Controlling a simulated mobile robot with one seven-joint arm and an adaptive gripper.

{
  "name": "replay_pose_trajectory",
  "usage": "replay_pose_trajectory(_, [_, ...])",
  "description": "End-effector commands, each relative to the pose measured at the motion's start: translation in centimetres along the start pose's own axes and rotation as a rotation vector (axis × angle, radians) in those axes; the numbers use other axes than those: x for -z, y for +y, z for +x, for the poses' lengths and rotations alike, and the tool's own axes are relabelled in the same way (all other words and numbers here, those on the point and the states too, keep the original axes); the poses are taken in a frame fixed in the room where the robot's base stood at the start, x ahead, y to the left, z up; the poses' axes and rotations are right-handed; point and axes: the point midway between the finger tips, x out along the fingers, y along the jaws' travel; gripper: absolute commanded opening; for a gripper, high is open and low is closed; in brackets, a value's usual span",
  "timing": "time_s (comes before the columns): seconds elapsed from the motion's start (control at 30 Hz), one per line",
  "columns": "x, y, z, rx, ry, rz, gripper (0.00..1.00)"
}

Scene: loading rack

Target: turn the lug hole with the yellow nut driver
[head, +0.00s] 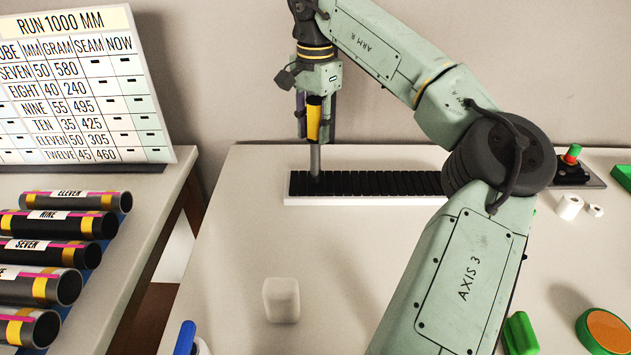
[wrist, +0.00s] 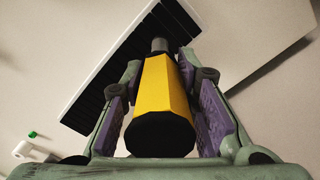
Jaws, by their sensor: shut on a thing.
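My gripper (head: 314,118) points down over the left end of a black slatted strip (head: 380,183) on a white base. It is shut on the yellow nut driver (head: 314,121). In the wrist view the yellow, faceted handle (wrist: 165,90) with its black end sits between the purple-padded fingers. The driver is upright in the head view, and its grey shaft (head: 315,160) reaches down to the strip near its left end. I cannot tell whether the tip touches or is seated. No lug hole can be made out; the strip's right part is behind my arm.
A white rounded block (head: 281,300) stands at the front of the table. White cylinders (head: 569,207), a red-and-green knob (head: 572,154) and an orange-topped round piece (head: 606,331) are on the right. Labelled tubes (head: 60,222) and a chart (head: 85,90) are at left, beyond a gap.

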Motion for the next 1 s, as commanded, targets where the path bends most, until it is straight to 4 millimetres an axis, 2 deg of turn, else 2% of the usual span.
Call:
replay_pose_trajectory(0.33, [0.02, 0.02, -0.07, 0.000, 0.001, 0.388, 0.01])
replay_pose_trajectory(0.77, [0.01, 0.02, -0.05, -0.001, 0.001, 0.486, 0.01])
replay_pose_trajectory(1.0, [0.00, 0.03, -0.05, -0.001, 0.001, 0.797, 0.01])
